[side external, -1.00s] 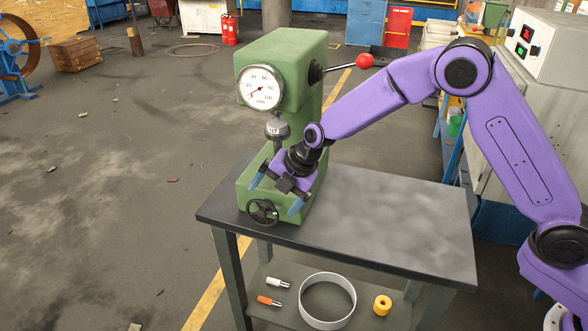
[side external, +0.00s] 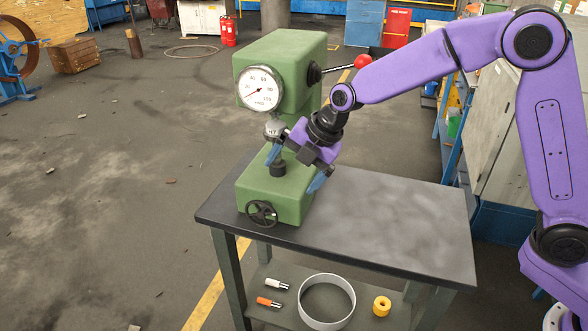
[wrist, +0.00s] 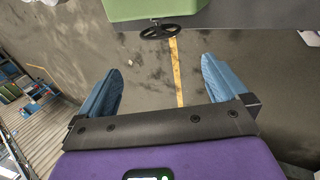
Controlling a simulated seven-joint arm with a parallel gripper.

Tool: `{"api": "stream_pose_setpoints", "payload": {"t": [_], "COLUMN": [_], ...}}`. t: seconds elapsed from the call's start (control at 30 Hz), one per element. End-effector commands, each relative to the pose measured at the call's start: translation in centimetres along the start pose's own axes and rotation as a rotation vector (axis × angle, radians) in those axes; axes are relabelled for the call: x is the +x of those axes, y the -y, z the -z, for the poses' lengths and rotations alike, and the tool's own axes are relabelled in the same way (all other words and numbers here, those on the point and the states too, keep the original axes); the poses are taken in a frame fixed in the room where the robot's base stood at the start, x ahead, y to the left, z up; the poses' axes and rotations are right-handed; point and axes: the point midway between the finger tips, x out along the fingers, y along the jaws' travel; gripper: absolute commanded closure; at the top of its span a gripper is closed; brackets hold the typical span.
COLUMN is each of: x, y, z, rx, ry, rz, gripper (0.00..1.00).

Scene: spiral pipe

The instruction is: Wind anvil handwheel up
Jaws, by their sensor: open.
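The black anvil handwheel (side external: 262,213) is on the front of the green press's base (side external: 285,203), low down near the table's front-left corner. It also shows at the top of the wrist view (wrist: 162,31). My gripper (side external: 295,168) is open and empty, with its blue fingers spread. It is above the handwheel, in front of the press column and near the grey tip under the dial. A short dark anvil post (side external: 277,169) stands on the base, partly beside my fingers. The wrist view shows nothing between my fingertips (wrist: 160,80).
The press head carries a white dial (side external: 261,88) and a red-knobbed lever (side external: 362,62) on its right. The dark table top (side external: 390,225) is clear right of the press. A shelf below holds a grey ring (side external: 327,316), a yellow collar (side external: 382,306) and two small handled tools.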

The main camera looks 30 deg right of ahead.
Motion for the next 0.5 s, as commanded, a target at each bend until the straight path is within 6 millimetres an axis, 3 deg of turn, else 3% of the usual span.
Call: {"api": "stream_pose_setpoints", "payload": {"t": [0.17, 0.37, 0.5], "x": [1.0, 4.7, 6.7], "y": [-0.3, -1.1, -1.9], "z": [1.4, 6.1, 8.6], "rx": [-0.029, -0.129, -0.183], "ry": [-0.006, 0.066, 0.249], "rz": [0.048, 0.267, 0.409], "gripper": [0.0, 0.0, 0.0]}}
